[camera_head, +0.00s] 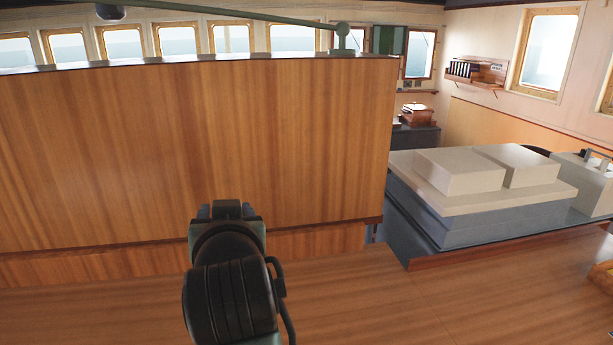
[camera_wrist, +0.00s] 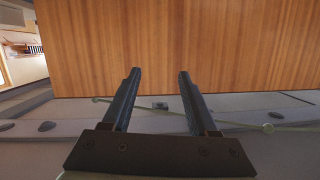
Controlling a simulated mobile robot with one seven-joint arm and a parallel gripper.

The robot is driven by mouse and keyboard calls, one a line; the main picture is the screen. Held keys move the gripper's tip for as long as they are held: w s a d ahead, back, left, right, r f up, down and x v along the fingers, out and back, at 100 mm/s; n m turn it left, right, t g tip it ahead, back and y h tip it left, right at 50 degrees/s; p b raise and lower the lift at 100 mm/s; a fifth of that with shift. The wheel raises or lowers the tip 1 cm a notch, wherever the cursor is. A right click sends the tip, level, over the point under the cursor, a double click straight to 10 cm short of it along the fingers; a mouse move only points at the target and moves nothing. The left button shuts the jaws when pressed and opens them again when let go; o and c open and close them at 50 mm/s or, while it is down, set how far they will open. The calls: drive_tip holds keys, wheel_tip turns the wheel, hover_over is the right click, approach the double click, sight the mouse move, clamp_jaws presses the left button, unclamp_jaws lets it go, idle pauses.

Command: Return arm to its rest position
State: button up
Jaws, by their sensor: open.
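My gripper (camera_wrist: 157,75) is open and empty in the wrist view, its two dark fingers apart with nothing between them. Beyond the fingers are a wooden panel (camera_wrist: 180,35) and a grey surface with a thin greenish rod (camera_wrist: 235,125) lying across the view. In the head view my dark arm rises at the lower middle, in front of the large wooden panel (camera_head: 190,150). The fingers are hidden behind the arm there, and I cannot tell how far they are from the panel.
A grey-blue console (camera_head: 450,222) with pale boxes (camera_head: 460,170) on top stands at the right. A wall shelf (camera_head: 474,78) with dark items and several windows are at the back. A small wooden box (camera_head: 416,115) sits beyond the panel.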

drive_tip(key=s+d+r+t+h, duration=0.1)
drive_tip(key=s+d+r+t, duration=0.3)
drive_tip(key=s+r, duration=0.2)
drive_tip(key=s+d+r+m+t+h+b, duration=0.1)
drive_tip(key=s+d+r+t, duration=0.2)
drive_tip(key=s+r, duration=0.3)
drive_tip(key=s+d+r+m+t+h, duration=0.1)
drive_tip(key=s+d+r+t, duration=0.3)
drive_tip(key=r, duration=0.8)
drive_tip(key=s+t+h, duration=0.1)
drive_tip(key=s, duration=0.1)
drive_tip(key=shift+s+d+r+t+b, duration=0.2)
drive_tip(key=shift+s+d+t+b, duration=0.15)
drive_tip(key=shift+s+t+b, duration=0.05)
